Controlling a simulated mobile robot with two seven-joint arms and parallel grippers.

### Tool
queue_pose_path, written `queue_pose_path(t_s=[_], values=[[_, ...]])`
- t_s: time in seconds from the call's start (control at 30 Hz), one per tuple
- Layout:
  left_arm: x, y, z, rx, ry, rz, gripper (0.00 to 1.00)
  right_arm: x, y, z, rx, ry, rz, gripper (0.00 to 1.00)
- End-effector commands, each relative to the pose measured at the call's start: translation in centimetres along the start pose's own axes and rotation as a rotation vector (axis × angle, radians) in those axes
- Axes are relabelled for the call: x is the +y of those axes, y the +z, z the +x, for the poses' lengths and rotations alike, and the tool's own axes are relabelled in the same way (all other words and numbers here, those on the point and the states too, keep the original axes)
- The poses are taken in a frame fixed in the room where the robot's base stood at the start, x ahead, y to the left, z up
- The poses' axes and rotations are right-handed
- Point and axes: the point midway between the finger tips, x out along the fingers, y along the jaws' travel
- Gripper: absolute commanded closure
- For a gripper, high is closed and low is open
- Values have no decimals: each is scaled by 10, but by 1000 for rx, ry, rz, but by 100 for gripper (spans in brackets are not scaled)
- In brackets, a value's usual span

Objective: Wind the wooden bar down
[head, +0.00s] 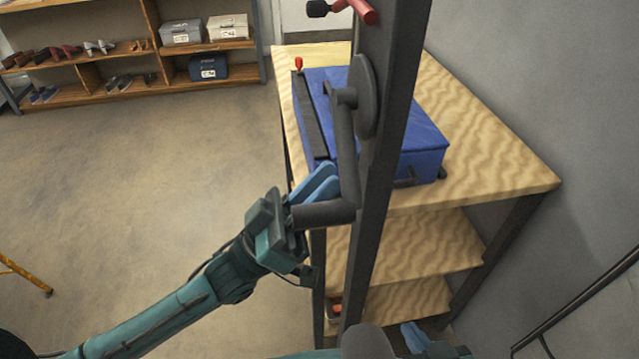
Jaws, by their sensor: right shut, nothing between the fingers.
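A dark grey crank with a round disc (366,98) is mounted on an upright dark post (392,150). Its arm (345,150) hangs down to a thick grey handle (325,213) that points left. My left gripper (318,182) is at this handle, its blue fingers partly behind it. The handle hides how far the fingers are closed. My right gripper (414,338) is low at the bottom edge, mostly out of view, shut and apart from the crank. I cannot see a wooden bar.
A wood-grain table (490,170) with lower shelves stands behind the post, holding a blue box (420,140). A red lever (358,10) is at the top of the post. A grey wall is at right. Shelves with shoes (90,90) stand far left; the floor between is clear.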

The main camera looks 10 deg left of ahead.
Motion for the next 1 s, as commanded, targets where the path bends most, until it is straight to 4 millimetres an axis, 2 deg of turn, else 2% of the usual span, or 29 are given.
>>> queue_pose_path(t_s=[0.03,0.27,1.0], values=[[0,0,0,-1,0,0,83,0,0,0,0,0,0,100],[0,0,0,-1,0,0,100,0,-1,0,3,-1,1,100],[0,0,0,-1,0,0,100,0,-1,-1,3,-1,0,100]])
